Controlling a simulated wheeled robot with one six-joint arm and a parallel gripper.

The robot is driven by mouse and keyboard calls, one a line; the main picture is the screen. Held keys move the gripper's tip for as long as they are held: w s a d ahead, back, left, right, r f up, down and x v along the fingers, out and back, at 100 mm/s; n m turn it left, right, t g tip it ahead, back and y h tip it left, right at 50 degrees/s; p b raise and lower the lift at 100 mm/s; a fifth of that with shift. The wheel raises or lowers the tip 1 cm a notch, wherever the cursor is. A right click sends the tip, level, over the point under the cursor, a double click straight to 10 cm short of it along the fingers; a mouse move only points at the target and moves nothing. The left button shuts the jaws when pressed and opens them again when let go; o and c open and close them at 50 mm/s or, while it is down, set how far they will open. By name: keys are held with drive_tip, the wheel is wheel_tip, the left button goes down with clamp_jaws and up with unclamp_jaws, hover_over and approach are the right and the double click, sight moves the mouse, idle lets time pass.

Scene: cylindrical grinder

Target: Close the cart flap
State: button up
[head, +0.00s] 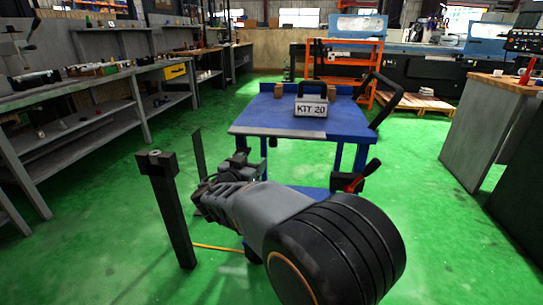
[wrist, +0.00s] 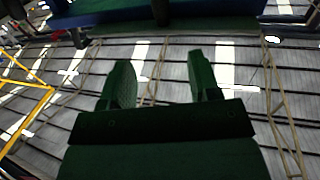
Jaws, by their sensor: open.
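The blue cart (head: 345,125) stands in the middle of the head view, with a flat top and legs below. A grey strip (head: 280,134) runs along part of the top's front edge. I cannot tell which part is the flap or how it is set. My arm reaches across in front of the cart, low and to its left, hiding part of its lower front. My gripper (wrist: 160,78) shows two dark fingers spread apart with nothing between them. In the head view its fingertips are hard to make out. A dark blue band (wrist: 110,17) crosses the top of the wrist view; I cannot tell if it is the cart.
A grey KIT 20 box (head: 311,106) sits on the cart top. A black bar handle (head: 385,92) rises at the cart's right. A dark post (head: 168,210) stands left of my arm. Workbenches (head: 75,100) line the left; a cabinet (head: 487,125) stands right.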

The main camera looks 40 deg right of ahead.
sight(272, 142)
drive_tip(key=b+x, duration=0.1)
drive_tip(key=x, duration=1.2)
drive_tip(key=shift+w+d, duration=0.2)
drive_tip(key=shift+w, duration=0.05)
drive_tip(key=shift+c, duration=0.2)
drive_tip(key=c, duration=0.9)
drive_tip(key=shift+r, duration=0.1)
